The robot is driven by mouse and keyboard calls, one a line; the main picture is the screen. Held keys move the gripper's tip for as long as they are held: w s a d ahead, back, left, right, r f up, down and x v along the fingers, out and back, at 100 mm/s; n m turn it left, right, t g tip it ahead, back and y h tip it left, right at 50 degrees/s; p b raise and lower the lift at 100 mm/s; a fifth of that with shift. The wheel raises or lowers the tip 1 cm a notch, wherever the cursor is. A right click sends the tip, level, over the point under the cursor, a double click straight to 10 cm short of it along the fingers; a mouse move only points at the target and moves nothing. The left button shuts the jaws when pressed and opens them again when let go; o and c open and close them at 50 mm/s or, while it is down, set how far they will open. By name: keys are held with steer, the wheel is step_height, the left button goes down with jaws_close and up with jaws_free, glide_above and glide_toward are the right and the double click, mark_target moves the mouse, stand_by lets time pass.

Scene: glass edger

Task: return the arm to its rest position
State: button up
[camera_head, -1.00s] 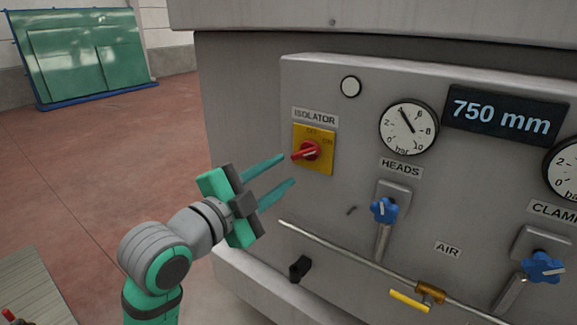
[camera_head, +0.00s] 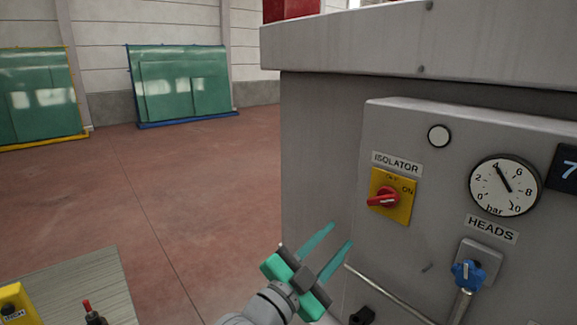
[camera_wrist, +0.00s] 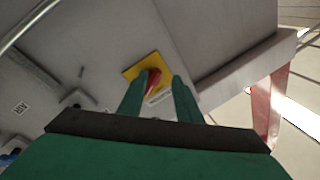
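My gripper (camera_head: 329,250) is open and empty, its two teal fingers apart, low in the head view in front of the grey machine. It stands below and left of the red isolator switch (camera_head: 384,198) on its yellow plate (camera_head: 405,209), clear of it. In the wrist view, the yellow plate (camera_wrist: 136,72) and red handle (camera_wrist: 153,79) show beyond and between the fingertips of my gripper (camera_wrist: 158,95). The red handle points left in the head view, away from the ON mark at its upper right.
The machine panel (camera_head: 440,175) carries a HEADS gauge (camera_head: 503,186) and a blue knob (camera_head: 468,274). A thin pipe (camera_head: 385,291) runs below my gripper's right side. Glass racks (camera_head: 187,85) stand far off. Open red floor (camera_head: 190,190) lies left. A grey bench (camera_head: 75,285) is at lower left.

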steer(key=s+a+f+n+t+y, duration=0.1)
steer(key=s+a+f+n+y, duration=0.25)
steer(key=f, duration=0.65)
steer(key=s+f+n+t+y, duration=0.1)
steer(key=s+f+n+y, duration=0.25)
steer(key=f+n, duration=0.5)
steer(key=s+a+f+n+t+y, duration=0.1)
steer(key=s+a+f+n+y, duration=0.2)
steer(key=f, duration=0.8)
steer(key=s+a+f+n+g+y, duration=0.1)
steer(key=s+f+y, duration=0.1)
steer(key=s+f, duration=0.35)
steer(key=s+a+f+n+y, duration=0.1)
steer(key=s+f+n+y, duration=0.15)
steer(key=s, duration=0.65)
steer(key=s+a+f+m+g, duration=0.1)
steer(key=s+m, duration=0.1)
steer(key=s, duration=1.3)
steer(key=shift+s+f+g+h, duration=0.3)
steer(key=shift+h, duration=0.15)
